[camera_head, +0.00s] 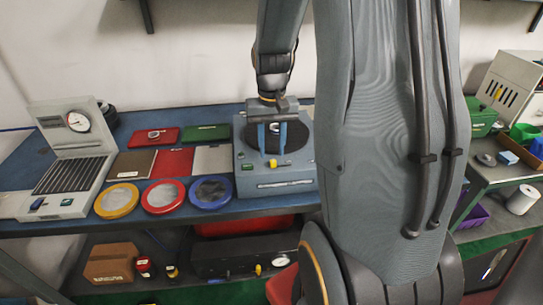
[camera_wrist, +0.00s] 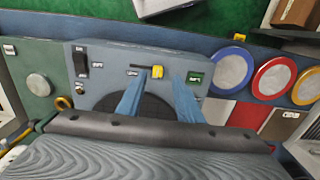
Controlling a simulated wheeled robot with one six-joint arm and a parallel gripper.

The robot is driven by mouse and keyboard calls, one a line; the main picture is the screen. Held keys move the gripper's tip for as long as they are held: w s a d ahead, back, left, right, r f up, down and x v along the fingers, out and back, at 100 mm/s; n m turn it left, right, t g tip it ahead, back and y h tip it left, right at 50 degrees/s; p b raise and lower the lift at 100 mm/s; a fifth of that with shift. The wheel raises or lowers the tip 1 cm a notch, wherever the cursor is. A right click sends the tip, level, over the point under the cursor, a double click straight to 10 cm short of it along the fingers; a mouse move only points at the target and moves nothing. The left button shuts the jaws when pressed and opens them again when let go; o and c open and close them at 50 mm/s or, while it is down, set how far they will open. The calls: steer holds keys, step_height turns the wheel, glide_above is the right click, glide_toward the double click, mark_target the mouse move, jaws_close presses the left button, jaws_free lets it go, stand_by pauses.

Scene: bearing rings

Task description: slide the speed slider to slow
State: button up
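The machine (camera_head: 305,175) is a grey-blue box with a dark round plate on top. Its yellow slider knob (camera_head: 272,163) is on the front panel; the wrist view shows the knob (camera_wrist: 157,71) at the right end of the visible dark slot, which runs left. Small labels flank the slot, too small to read surely. My gripper (camera_head: 272,150) is above the plate, pointing down, its two blue fingers apart and empty. In the wrist view my gripper (camera_wrist: 161,82) has a fingertip on either side of the knob's line of sight; contact cannot be told.
A green button (camera_wrist: 195,78) and a black switch (camera_wrist: 81,64) are on the same panel. Yellow, red (camera_head: 163,196) and blue rings lie left of the machine on the blue bench, with flat red, green and grey pieces behind. A gauge case (camera_head: 75,122) stands far left.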

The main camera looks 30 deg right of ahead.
mark_target(271, 162)
steer(key=shift+r+b, duration=0.3)
steer(key=shift+r, duration=1.75)
steer(key=s+a+f+n, duration=0.1)
steer(key=s+a+n, duration=0.1)
steer(key=s+a, duration=0.2)
steer(key=s+a+f+n+t, duration=0.1)
steer(key=s+a+n, duration=0.2)
steer(key=a, duration=0.8)
steer(key=shift+s+a+f, duration=0.2)
steer(key=shift+s+f, duration=0.1)
steer(key=shift+s, duration=0.15)
stand_by(0.5)
